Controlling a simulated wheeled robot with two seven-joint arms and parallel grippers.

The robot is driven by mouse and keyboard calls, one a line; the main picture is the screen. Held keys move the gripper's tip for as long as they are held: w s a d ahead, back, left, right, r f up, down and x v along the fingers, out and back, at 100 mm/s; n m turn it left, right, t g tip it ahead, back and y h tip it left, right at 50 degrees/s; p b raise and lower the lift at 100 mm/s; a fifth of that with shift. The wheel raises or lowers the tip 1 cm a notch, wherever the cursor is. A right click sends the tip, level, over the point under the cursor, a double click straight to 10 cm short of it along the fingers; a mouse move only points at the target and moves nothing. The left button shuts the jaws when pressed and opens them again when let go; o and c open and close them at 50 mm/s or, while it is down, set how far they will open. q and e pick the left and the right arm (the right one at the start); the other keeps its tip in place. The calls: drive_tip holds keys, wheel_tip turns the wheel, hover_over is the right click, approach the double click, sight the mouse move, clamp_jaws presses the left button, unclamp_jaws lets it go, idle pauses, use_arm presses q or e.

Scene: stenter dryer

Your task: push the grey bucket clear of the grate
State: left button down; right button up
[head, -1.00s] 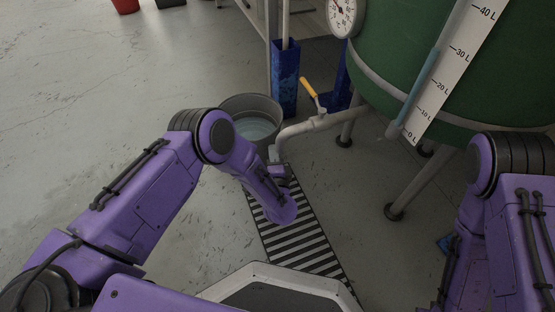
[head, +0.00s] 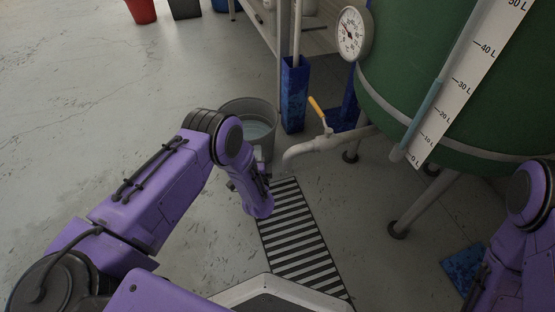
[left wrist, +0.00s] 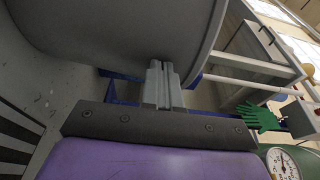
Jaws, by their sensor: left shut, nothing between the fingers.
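The grey bucket (head: 262,108), with pale water in it, stands upright just beyond the far left end of the striped grate (head: 301,240). My arm hides part of its lower front, so I cannot tell exactly how its base lies to the grate's edge. My left gripper (head: 266,178) is low on the near side of the bucket. In the left wrist view its fingers (left wrist: 162,84) are shut, empty, and up against or very close to the bucket's wall (left wrist: 120,35). Only my right arm shows at the right edge; its gripper is out of view.
A pipe (head: 325,143) with a yellow-handled valve (head: 318,112) ends above the grate's far end. A green tank (head: 440,90) on legs stands right. A blue post (head: 294,95) stands behind the bucket. The floor to the left is clear; a red bucket (head: 141,10) is far back.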

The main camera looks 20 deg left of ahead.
drive_tip(key=shift+w+d+f, duration=0.15)
drive_tip(key=shift+w+f, duration=0.1)
drive_tip(key=shift+w, duration=0.05)
use_arm(q)
drive_tip(key=w+a, duration=0.2)
drive_tip(key=a, duration=0.4)
drive_tip(key=shift+w+a, duration=0.35)
drive_tip(key=shift+w, duration=0.05)
drive_tip(key=w+d+p+v, duration=0.1)
drive_tip(key=p+v, duration=0.4)
drive_tip(key=v, duration=0.8)
drive_tip(key=shift+d, duration=0.8)
use_arm(e)
drive_tip(key=s+a+r+m+g+y, duration=0.1)
drive_tip(key=s+a+r, duration=0.3)
drive_tip(key=r, duration=0.2)
drive_tip(key=shift+a+g, duration=0.3)
drive_tip(key=shift+s, duration=0.1)
